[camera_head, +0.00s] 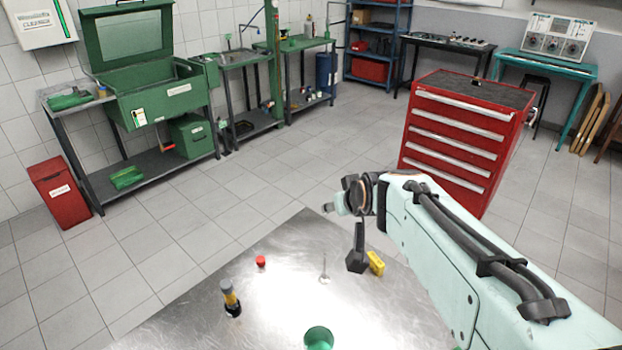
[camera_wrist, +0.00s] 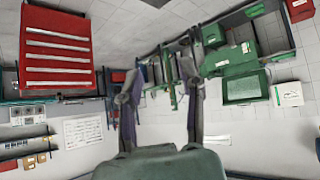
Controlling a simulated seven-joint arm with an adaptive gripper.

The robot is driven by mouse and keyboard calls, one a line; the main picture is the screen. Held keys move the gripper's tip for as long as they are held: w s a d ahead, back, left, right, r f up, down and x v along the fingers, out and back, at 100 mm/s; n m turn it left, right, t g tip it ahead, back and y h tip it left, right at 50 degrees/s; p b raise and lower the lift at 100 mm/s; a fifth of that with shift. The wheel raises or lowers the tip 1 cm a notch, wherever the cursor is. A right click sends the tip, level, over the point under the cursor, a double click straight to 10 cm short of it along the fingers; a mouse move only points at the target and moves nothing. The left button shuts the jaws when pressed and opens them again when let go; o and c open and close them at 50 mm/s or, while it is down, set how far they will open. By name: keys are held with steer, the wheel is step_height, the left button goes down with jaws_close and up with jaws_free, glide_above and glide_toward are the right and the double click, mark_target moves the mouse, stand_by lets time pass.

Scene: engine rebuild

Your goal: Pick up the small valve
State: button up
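A small valve (camera_head: 324,268) with a thin grey stem and a small round head is on the metal table in the head view. It appears to stand with its stem up. My gripper shows in the wrist view (camera_wrist: 160,68) with its two dark fingers apart and nothing between them. In the head view my arm reaches in from the right, its dark end parts above the table, up and right of the valve. The fingers are hard to make out there. The valve is not seen in the wrist view, which faces the room upside down.
The shiny metal table (camera_head: 190,325) also bears a red cap (camera_head: 260,261), a black and yellow cylinder (camera_head: 231,298), a yellow block (camera_head: 376,263) and a green cup (camera_head: 318,338). The yellow block is close right of the valve. A red drawer cabinet (camera_head: 455,140) stands beyond.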

glide_above(325, 252)
steer(key=s, duration=0.3)
step_height(325, 252, down, 8)
steer(key=f+g, duration=0.1)
steer(key=f, duration=0.4)
steer(key=w+f+g, duration=0.1)
steer(key=f, duration=0.4)
steer(key=w+f, duration=0.1)
steer(key=f, duration=0.4)
steer(key=shift+w+d+g, duration=0.1)
steer(key=shift+w+g, duration=0.15)
steer(key=shift+g, duration=0.15)
steer(key=shift+w+f, duration=0.3)
steer(key=shift+f, duration=0.2)
jaws_close()
